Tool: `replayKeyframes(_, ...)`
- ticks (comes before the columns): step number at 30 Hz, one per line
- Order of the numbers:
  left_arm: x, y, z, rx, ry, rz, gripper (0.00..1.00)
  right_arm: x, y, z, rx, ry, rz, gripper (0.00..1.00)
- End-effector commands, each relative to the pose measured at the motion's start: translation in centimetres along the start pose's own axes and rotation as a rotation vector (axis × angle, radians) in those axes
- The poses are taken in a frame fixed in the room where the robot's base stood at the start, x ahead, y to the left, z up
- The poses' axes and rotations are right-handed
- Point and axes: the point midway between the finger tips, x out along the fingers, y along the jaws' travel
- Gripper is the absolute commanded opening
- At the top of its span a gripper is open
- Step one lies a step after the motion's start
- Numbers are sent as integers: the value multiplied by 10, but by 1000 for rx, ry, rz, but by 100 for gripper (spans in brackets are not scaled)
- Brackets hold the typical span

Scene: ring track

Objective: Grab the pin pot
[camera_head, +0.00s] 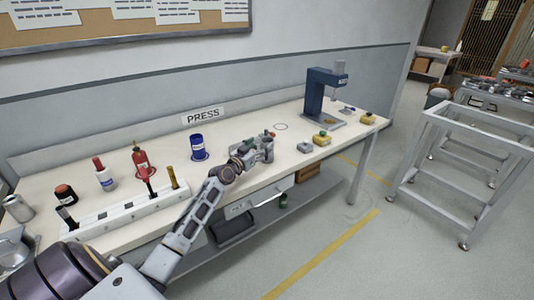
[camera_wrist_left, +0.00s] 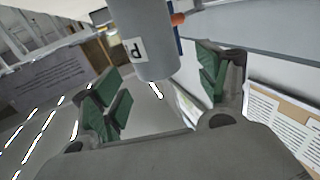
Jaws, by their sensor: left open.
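A grey cylindrical pot (camera_wrist_left: 147,45) with a white label bearing a "P" shows in the left wrist view, at the top, ahead of the fingers and roughly between them. I take it to be the pin pot. My left gripper (camera_head: 267,148) is open, low over the middle of the bench in the head view; it also shows in the left wrist view with green finger pads (camera_wrist_left: 165,85) apart. In the head view the gripper largely hides the pot, and a small reddish part shows by the fingertips. I cannot tell whether the fingers touch the pot. My right gripper is not in view.
A blue pot (camera_head: 197,144) stands left of my gripper on the bench (camera_head: 240,182). A metal frame (camera_head: 440,150) is beyond.

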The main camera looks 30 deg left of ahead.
Motion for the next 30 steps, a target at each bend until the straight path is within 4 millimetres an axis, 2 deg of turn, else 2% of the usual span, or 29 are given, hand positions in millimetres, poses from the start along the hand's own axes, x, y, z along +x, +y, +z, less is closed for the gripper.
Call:
replayKeyframes(14,6,0,-1,0,2,-1,74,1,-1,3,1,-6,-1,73)
replayKeyframes(23,26,3,-1,-2,2,-1,74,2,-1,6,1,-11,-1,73)
replayKeyframes(30,43,3,-1,-1,1,-1,74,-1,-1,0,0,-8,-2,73)
